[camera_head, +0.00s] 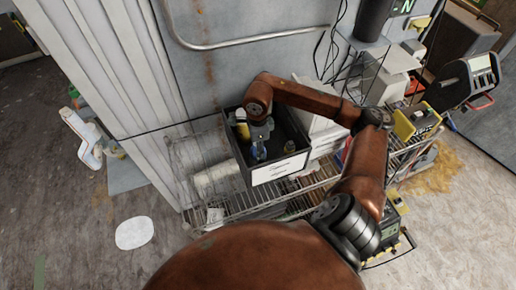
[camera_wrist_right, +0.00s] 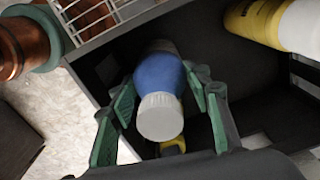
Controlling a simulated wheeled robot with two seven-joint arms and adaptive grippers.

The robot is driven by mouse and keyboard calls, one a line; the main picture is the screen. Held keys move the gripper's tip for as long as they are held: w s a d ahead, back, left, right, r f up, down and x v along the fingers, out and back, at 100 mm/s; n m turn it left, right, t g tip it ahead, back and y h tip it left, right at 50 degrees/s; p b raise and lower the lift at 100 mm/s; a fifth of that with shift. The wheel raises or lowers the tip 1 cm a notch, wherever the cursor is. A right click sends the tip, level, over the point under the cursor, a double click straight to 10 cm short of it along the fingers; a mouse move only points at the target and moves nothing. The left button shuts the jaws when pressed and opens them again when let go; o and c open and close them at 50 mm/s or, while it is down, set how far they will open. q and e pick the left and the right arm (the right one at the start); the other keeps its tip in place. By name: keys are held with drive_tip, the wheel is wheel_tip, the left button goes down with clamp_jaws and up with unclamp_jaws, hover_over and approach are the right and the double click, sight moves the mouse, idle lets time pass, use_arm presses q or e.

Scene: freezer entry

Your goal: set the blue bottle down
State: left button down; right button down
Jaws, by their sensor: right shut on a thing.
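The blue bottle (camera_wrist_right: 158,75) with a pale grey cap is between the green-padded fingers of my right gripper (camera_wrist_right: 160,108), which is shut on it. In the head view, the right gripper (camera_head: 259,135) reaches down into a dark bin (camera_head: 235,149) with a white label on its front. A bit of the blue bottle (camera_head: 257,152) shows below the gripper there, inside the bin's outline. I cannot tell whether its base touches the bin floor. My left gripper is in neither view.
A yellow bottle (camera_head: 242,128) stands in the bin's left part; it also shows in the wrist view (camera_wrist_right: 262,20). Another small yellow item (camera_wrist_right: 173,144) lies under the blue bottle. The bin sits on a wire shelf (camera_head: 240,203) against the wall. White boxes (camera_head: 318,125) stand right of the bin.

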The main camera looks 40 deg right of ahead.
drive_tip(key=shift+f, duration=0.15)
drive_tip(key=c, duration=1)
unclamp_jaws()
drive_tip(key=shift+c, duration=0.2)
wheel_tip(320, 180, up, 12)
drive_tip(key=shift+r+b, duration=0.2)
drive_tip(key=shift+b, duration=0.9)
